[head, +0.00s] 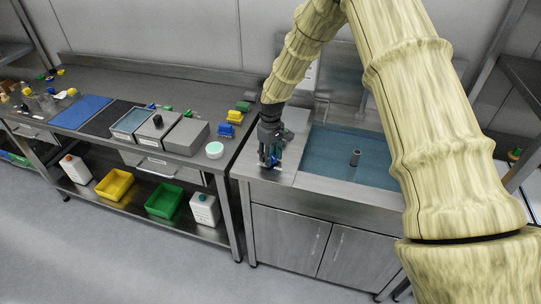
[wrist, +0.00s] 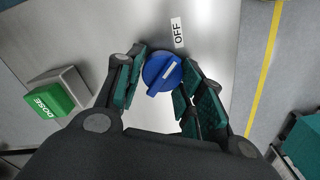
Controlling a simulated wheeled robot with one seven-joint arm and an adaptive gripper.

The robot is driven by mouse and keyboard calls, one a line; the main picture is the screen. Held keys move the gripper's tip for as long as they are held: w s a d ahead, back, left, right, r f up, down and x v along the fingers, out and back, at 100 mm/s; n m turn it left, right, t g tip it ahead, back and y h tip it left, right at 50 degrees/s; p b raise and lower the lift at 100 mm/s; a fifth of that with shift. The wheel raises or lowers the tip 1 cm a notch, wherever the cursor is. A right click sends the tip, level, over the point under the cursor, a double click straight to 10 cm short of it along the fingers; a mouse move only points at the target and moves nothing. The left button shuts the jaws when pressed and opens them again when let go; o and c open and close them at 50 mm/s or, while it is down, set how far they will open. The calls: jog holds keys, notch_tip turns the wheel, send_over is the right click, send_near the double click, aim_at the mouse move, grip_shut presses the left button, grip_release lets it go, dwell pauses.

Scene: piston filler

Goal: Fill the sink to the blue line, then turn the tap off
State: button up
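The sink (head: 325,182) is a steel unit whose basin holds blue-tinted water (head: 330,150). I cannot make out a separate blue line. The blue tap knob (wrist: 162,73) sits on the steel top left of the basin. Its ridge runs from upper right to lower left, and an OFF label (wrist: 177,32) lies just above it. My gripper (head: 270,158) points down over this knob. In the wrist view its green-padded fingers (wrist: 163,80) stand either side of the knob, very close; contact is unclear.
A green DOSE button (wrist: 50,100) on a grey box is left of the knob. A yellow stripe (wrist: 267,80) runs on the right in the wrist view. My arm hides the basin's right part.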

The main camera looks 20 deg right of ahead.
aim_at(271, 156)
jog(key=o, duration=0.3)
notch_tip(271, 156, up, 12)
dwell(0.7)
dwell(0.3)
